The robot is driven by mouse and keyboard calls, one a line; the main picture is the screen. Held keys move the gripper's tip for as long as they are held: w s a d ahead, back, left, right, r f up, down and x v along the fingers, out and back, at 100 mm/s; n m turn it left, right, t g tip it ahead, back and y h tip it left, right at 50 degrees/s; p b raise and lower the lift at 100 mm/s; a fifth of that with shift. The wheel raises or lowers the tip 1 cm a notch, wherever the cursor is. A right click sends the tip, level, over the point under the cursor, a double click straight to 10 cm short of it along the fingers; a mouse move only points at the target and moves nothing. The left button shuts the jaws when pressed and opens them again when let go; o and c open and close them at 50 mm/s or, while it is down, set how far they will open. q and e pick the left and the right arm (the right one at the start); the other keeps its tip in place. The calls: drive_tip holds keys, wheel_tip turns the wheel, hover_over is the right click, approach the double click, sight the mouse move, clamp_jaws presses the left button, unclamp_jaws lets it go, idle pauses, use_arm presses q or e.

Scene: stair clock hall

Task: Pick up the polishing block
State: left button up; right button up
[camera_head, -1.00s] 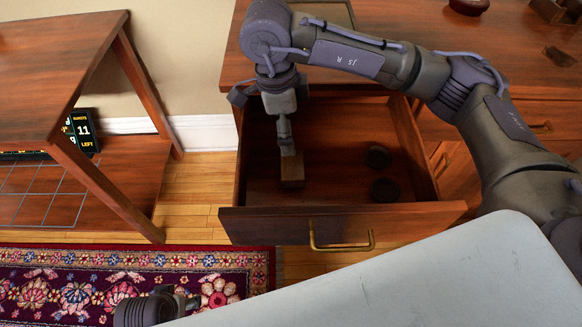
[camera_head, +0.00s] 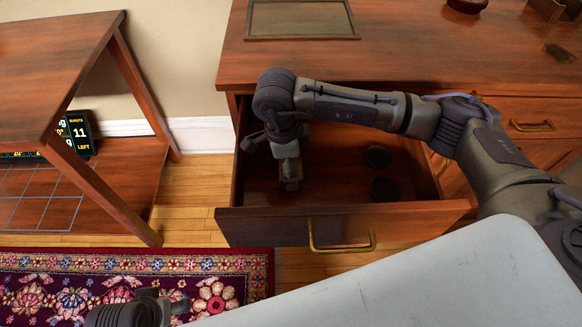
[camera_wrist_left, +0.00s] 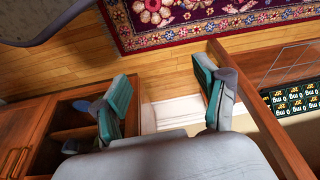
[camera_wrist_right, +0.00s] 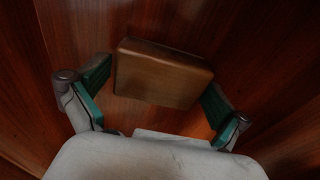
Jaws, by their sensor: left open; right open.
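The polishing block, a brown block with rounded edges (camera_wrist_right: 163,74), lies on the floor of the open drawer (camera_head: 345,226). In the right wrist view it sits between the two green-padded fingers of my right gripper (camera_wrist_right: 158,84). In the head view my right gripper (camera_head: 290,180) reaches down into the drawer's left part and mostly hides the block. My left gripper (camera_wrist_left: 163,80) is open and empty; in the head view part of it (camera_head: 165,305) shows low over the rug.
Two dark round pieces (camera_head: 377,157) lie in the drawer, right of my right gripper. The drawer's walls and brass-handled front surround that gripper. A wooden side table (camera_head: 60,50) with a display (camera_head: 78,132) stands left. A patterned rug (camera_head: 200,268) covers the floor in front.

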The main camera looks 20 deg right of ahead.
drive_tip(key=shift+c, duration=0.3)
drive_tip(key=c, duration=0.9)
drive_tip(key=shift+r, duration=0.1)
drive_tip(key=shift+r, duration=0.35)
use_arm(q)
drive_tip(key=x, duration=0.1)
drive_tip(key=p+x, duration=0.1)
drive_tip(key=x, duration=0.3)
drive_tip(key=shift+s+f, duration=0.15)
drive_tip(key=shift+s, duration=0.25)
use_arm(e)
wheel_tip(320, 180, up, 9)
drive_tip(key=shift+r, duration=0.1)
